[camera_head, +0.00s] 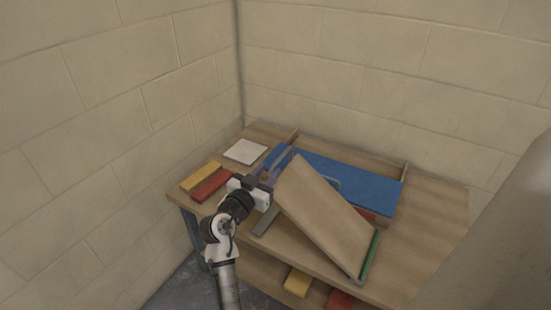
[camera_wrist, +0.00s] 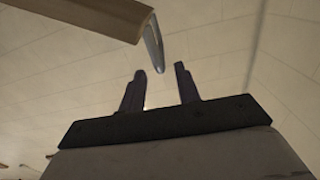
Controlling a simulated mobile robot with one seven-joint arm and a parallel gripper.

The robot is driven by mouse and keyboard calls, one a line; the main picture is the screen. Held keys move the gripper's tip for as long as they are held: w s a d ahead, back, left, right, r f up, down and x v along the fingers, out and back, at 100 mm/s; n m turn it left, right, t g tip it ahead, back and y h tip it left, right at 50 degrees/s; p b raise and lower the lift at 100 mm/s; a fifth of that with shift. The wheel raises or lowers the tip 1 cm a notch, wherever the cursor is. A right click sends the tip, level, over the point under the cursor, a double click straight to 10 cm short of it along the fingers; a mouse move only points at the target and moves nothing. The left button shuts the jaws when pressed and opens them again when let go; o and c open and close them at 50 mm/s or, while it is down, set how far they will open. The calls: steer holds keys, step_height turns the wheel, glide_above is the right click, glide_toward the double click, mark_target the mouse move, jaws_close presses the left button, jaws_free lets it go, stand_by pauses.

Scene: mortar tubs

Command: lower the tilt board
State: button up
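The tilt board (camera_head: 325,215) is a tan wooden panel on the bench, propped at a slope. Its upper end is at the back left and its low edge is at the front right. My gripper (camera_head: 268,174) is just left of the raised end. In the wrist view, my gripper (camera_wrist: 159,75) has its two dark fingers apart with nothing between them. The board's edge (camera_wrist: 95,15) crosses the upper left there, with a grey metal bar (camera_wrist: 154,45) hanging from it just beyond the fingertips. I cannot tell whether anything touches.
A blue panel (camera_head: 345,182) lies behind the board. A white tile (camera_head: 245,151), a yellow block (camera_head: 201,177) and a red block (camera_head: 210,185) lie at the bench's left. A green strip (camera_head: 370,256) runs by the board's right edge. Walls close in behind and left.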

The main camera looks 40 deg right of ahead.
steer(key=p+x, duration=0.1)
steer(key=x, duration=0.4)
jaws_close()
stand_by(0.3)
